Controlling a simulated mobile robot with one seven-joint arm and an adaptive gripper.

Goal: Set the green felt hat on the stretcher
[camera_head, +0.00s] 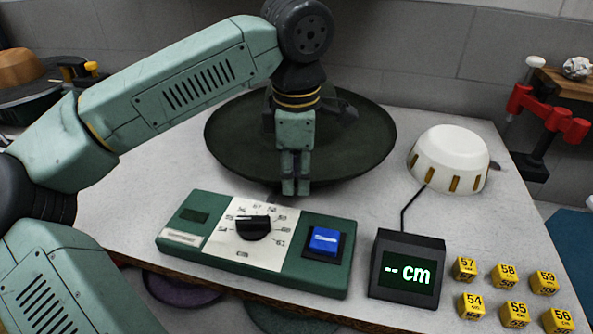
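A wide dark green round shape, which looks like the green felt hat (232,135), is on the white table behind my gripper. Its broad brim shows, but my wrist hides much of its middle. My gripper (296,188) points down in front of its near edge. The two fingers are close together, and I cannot tell whether they touch or hold the brim. A white dome with amber slots (447,155), possibly the stretcher, stands at the right. A green control box (190,240) with a dial (253,228) and blue button (324,240) sits in front.
A black display (408,268) reads "-- cm" and is cabled to the white dome. Several yellow numbered cubes (507,275) lie at the front right. A red clamp-like fixture (550,115) stands at the far right. A brown dome (20,66) is at the far left.

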